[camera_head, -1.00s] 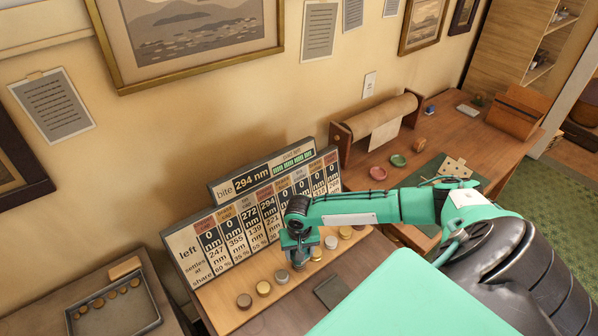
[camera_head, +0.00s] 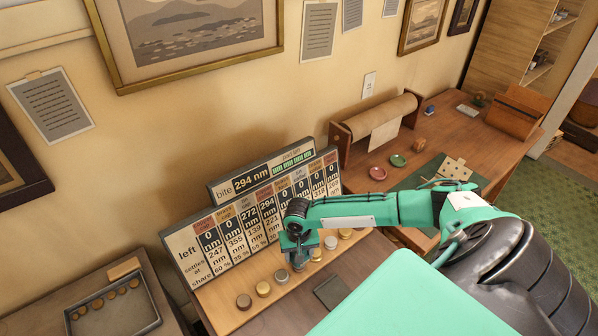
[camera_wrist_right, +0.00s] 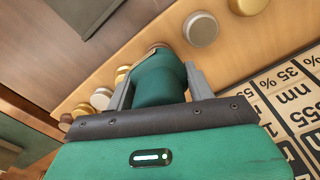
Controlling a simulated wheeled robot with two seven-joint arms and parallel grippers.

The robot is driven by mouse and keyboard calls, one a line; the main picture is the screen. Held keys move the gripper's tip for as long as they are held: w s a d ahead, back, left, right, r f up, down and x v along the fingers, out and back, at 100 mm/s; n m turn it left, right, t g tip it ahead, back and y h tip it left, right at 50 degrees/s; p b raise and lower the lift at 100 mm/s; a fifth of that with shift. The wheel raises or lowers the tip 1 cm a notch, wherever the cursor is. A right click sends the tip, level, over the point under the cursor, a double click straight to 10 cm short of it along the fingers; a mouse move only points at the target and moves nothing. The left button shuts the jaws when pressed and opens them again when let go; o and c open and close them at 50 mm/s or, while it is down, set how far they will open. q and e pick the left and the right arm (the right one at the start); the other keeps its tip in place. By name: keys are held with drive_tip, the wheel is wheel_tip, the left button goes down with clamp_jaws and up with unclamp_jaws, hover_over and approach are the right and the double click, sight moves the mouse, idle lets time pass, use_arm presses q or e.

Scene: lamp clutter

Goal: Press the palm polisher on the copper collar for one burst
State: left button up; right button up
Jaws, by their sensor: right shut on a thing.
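My right gripper (camera_head: 297,258) is over the row of small round metal pieces in front of the sign; its jaws (camera_wrist_right: 158,88) are shut on the green palm polisher (camera_wrist_right: 160,78). The polisher's working end points down at a piece in the row. A thin coppery-brown edge (camera_wrist_right: 157,46) shows past it, but I cannot tell whether they touch. A dull grey disc (camera_wrist_right: 200,29) is on one side and a gold disc (camera_wrist_right: 122,73) on the other. Which piece is the copper collar is not clear. My left gripper is out of view.
The sign (camera_head: 252,215) stands behind the row; its upper strip reads "bite 294 nm" beside green bars. A dark flat pad (camera_head: 331,292) lies in front. A grey tray (camera_head: 113,309) with small gold pieces is at left. A desk with a paper roll (camera_head: 382,117) is at right.

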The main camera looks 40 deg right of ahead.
drive_tip(key=shift+s+f+p, duration=0.1)
drive_tip(key=shift+f+p, duration=0.05)
drive_tip(key=shift+p, duration=0.25)
idle(1.7)
wheel_tip(320, 180, up, 3)
drive_tip(key=p, duration=0.4)
